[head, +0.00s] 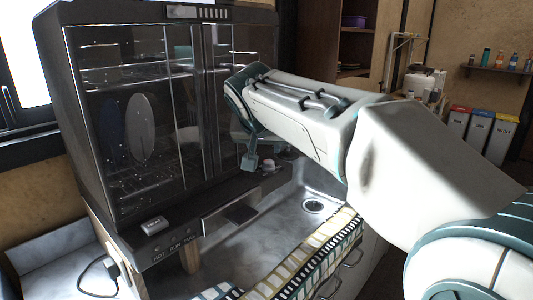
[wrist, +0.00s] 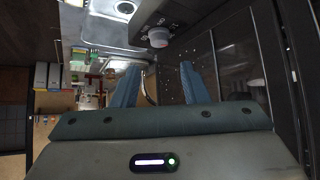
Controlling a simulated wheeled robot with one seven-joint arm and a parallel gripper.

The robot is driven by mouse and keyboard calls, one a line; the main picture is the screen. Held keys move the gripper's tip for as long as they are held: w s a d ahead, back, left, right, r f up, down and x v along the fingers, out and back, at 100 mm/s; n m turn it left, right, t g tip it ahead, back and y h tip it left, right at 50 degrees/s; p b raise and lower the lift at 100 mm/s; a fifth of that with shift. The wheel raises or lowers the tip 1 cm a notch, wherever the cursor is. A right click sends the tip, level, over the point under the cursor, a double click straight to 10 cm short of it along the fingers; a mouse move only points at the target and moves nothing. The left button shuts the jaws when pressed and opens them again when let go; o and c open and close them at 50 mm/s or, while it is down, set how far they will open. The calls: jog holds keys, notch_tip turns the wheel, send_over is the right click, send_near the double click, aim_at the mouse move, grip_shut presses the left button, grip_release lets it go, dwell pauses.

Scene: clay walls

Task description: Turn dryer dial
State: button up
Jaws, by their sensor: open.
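The dish dryer (head: 150,110) is a dark cabinet with glass doors, plates and racks inside, standing on the left over the sink counter. Its pale round dial (head: 268,167) sits on the base ledge at the right, partly behind my gripper. The dial (wrist: 158,37) also shows in the wrist view, above the gap between my fingers. My gripper (head: 251,162) is beside the dial at the dryer's front. In the wrist view my gripper (wrist: 158,82) has its two blue fingers spread with nothing between them, and the dial lies beyond the fingertips. Contact is not visible.
A white switch block (head: 154,225) sits on the ledge's left, above printed labels. A steel sink (head: 312,207) lies below, with a checked patterned strip (head: 310,262) along its front edge. Colored bins (head: 480,128) stand far right.

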jog(key=shift+v, duration=1.35)
